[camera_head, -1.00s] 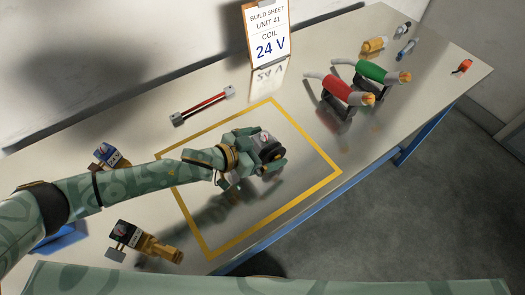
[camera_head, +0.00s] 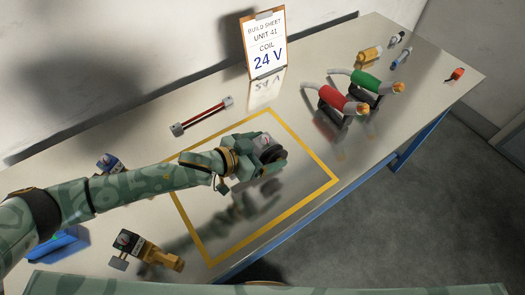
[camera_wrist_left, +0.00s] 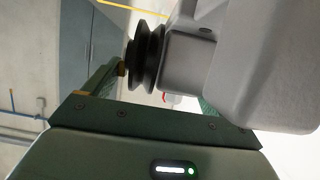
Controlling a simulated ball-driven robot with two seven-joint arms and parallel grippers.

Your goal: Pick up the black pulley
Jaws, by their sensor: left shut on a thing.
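The black pulley (camera_head: 272,154) is a grooved black disc, and it sits on the end of a grey housing (camera_head: 262,140). My left gripper (camera_head: 266,160) is shut around this unit, above the table inside the yellow outline. In the left wrist view the black pulley (camera_wrist_left: 147,58) is at the upper middle, joined to the grey housing (camera_wrist_left: 245,65). One green finger with a tan pad meets the pulley's outer side there. The other finger is mostly hidden behind the housing. A shadow lies on the table below the unit. My right gripper is not in view.
A yellow outline (camera_head: 322,192) marks the table (camera_head: 310,80). Red (camera_head: 340,98) and green (camera_head: 372,80) handled parts stand at the right. A valve with a brass body (camera_head: 160,254) is at the lower left. The build sheet (camera_head: 266,45) leans at the back, reading 24 V.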

